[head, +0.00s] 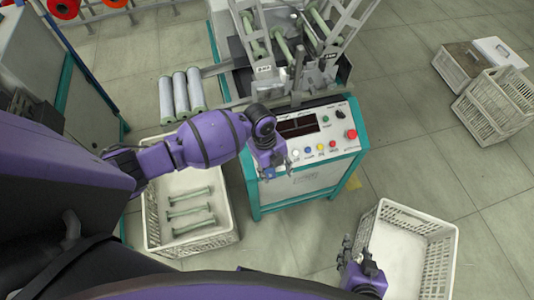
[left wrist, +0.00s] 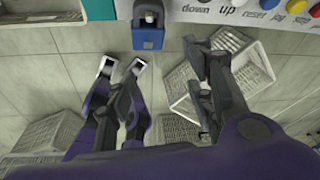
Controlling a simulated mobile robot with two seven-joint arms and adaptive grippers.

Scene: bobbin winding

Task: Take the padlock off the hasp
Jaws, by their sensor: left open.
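In the left wrist view a blue padlock (left wrist: 148,38) hangs at the front of the machine, below the panel edge. A small grey metal part, the hasp or shackle (left wrist: 149,12), shows at its top; I cannot tell how they join.
A white crate (head: 150,215) with several green bobbins stands at the left. An empty white crate (head: 446,262) stands at the lower right. Stacked crates (head: 492,105) stand further right.

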